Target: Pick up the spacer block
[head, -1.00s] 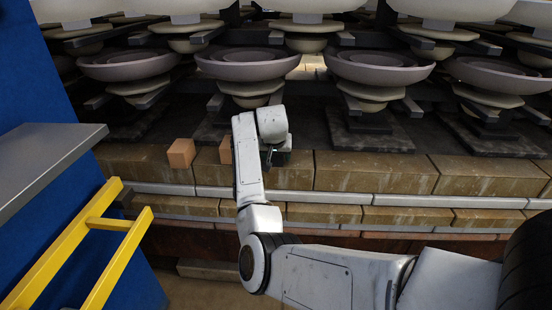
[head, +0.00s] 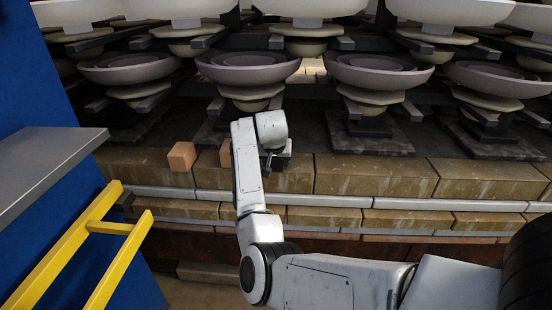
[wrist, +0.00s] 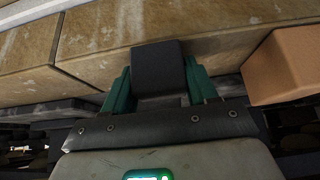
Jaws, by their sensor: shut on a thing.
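The spacer block, a dark grey block (wrist: 157,66), sits between the two green fingers of my gripper (wrist: 159,86) in the wrist view. The fingers press on its left and right sides, and its near part is hidden in the jaws. In the head view my gripper (head: 275,161) is at the front of the brick ledge, mostly hidden behind my wrist. The block is hard to tell apart from the gripper there.
Two orange-tan blocks stand on the ledge: one (head: 181,156) to the left, another (head: 226,153) partly behind my arm. One block (wrist: 284,66) is close right of my gripper in the wrist view. Insulator stacks (head: 248,68) fill the back. A yellow rail (head: 117,255) stands at left.

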